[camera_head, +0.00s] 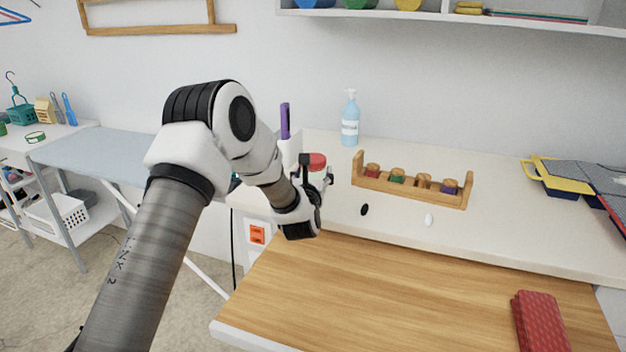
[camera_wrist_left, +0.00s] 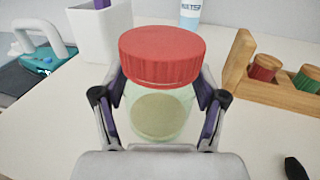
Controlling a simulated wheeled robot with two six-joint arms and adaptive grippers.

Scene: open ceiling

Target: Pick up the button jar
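The button jar is a clear, greenish glass jar with a ribbed red lid (camera_wrist_left: 161,55). Its glass body (camera_wrist_left: 160,112) stands upright in the middle of the left wrist view. In the head view its red lid (camera_head: 317,160) shows just beyond my left gripper (camera_head: 314,180) at the counter's left end. My left gripper (camera_wrist_left: 161,100) is open around the jar, one finger on each side of the glass below the lid. Whether the pads touch it is not clear. The fingertips are partly hidden by the jar. My right gripper is not in view.
A wooden rack (camera_head: 411,181) with several spools stands right of the jar. A blue bottle (camera_head: 350,120) is behind it. A white container (camera_wrist_left: 98,30) stands behind left. The wooden surface in front (camera_head: 420,295) is mostly clear.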

